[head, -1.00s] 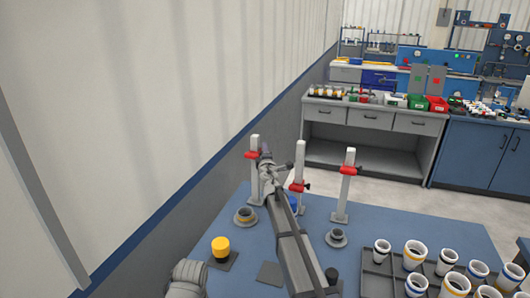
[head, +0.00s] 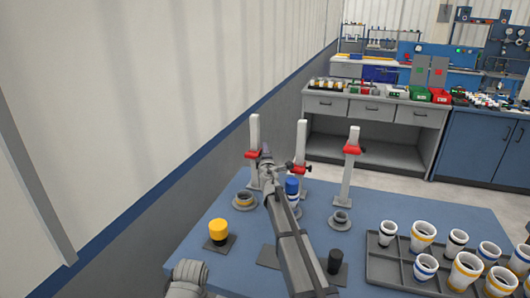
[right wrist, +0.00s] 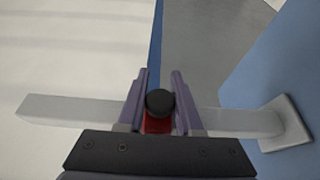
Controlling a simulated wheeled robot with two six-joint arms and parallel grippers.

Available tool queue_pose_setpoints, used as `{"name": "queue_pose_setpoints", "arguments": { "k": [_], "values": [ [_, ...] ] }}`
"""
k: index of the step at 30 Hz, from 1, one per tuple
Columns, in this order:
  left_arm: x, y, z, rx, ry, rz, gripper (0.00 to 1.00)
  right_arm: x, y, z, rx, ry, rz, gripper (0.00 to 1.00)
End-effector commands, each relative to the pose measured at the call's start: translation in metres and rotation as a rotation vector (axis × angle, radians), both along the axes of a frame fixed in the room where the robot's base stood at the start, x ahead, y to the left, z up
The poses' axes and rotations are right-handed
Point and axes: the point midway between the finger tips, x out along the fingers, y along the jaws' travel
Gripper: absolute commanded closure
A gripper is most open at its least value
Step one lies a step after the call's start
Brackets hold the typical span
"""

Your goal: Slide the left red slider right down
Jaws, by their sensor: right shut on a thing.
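Three white posts stand on the blue table, each carrying a red slider. The left red slider (head: 252,154) is partway down the left post (head: 255,132). My right gripper (head: 265,158) reaches it from the front. In the right wrist view, the fingers (right wrist: 159,98) are shut around the black knob (right wrist: 160,102), with the red slider body (right wrist: 158,123) between them.
A yellow-topped piece (head: 217,230) stands at the table's left. A blue-topped piece (head: 292,187) is before the middle post. A grey tray (head: 372,262) of white cups fills the right side. The wall (head: 160,120) is close on the left.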

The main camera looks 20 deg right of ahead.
Motion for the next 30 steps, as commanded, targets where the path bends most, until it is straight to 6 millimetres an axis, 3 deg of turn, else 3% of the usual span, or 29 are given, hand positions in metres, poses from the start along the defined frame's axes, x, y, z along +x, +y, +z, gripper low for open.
{"name": "queue_pose_setpoints", "arguments": {
  "k": [4, 5, 12, 23, 30],
  "values": [
    [0.000, 0.000, 0.001, 0.000, 0.000, 0.000, 0.50, 0.000, 0.000, 0.001, 0.000, 0.000, 0.000, 1.00],
    [0.000, 0.000, 0.001, 0.000, 0.000, 0.000, 0.50, 0.000, 0.000, 0.001, 0.000, 0.000, 0.000, 0.63],
    [0.000, 0.000, 0.001, 0.000, 0.000, 0.000, 0.50, 0.000, 0.000, 0.001, 0.000, 0.000, 0.000, 0.38],
    [0.000, 0.000, 0.001, 0.000, 0.000, 0.000, 0.50, -0.005, 0.001, 0.001, 0.000, 0.000, 0.000, 0.38],
    [0.000, 0.000, 0.001, 0.000, 0.000, 0.000, 0.50, -0.035, 0.007, 0.001, 0.000, 0.000, 0.000, 0.38]
  ]
}}
